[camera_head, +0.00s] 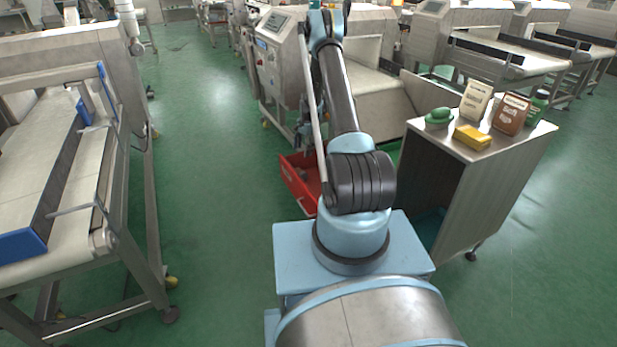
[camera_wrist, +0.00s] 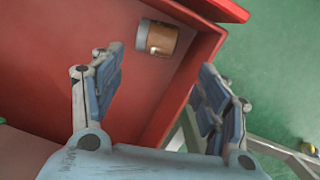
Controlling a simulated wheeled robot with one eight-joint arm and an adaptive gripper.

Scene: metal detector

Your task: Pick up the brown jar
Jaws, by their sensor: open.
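The brown jar (camera_wrist: 162,39), with a pale end on its left, lies on its side inside a red bin (camera_wrist: 45,75), close to the bin's wall, in the wrist view. My gripper (camera_wrist: 162,62) is open and empty, with its two blue-padded fingers spread wide. The jar appears beyond the fingertips, between them in the picture and apart from both. The right finger overlaps the outer side of the bin wall in the picture. In the head view the red bin (camera_head: 297,185) is on the floor, partly behind my arm, and the jar cannot be made out.
A metal cabinet (camera_head: 500,190) at the right bears a green item (camera_head: 438,118), a yellow pack (camera_head: 472,137), a cream pack (camera_head: 476,100), a brown pack (camera_head: 511,114) and a green bottle (camera_head: 537,107). A detector machine (camera_head: 280,65) stands behind the bin. A conveyor (camera_head: 60,190) stands left; green floor between is clear.

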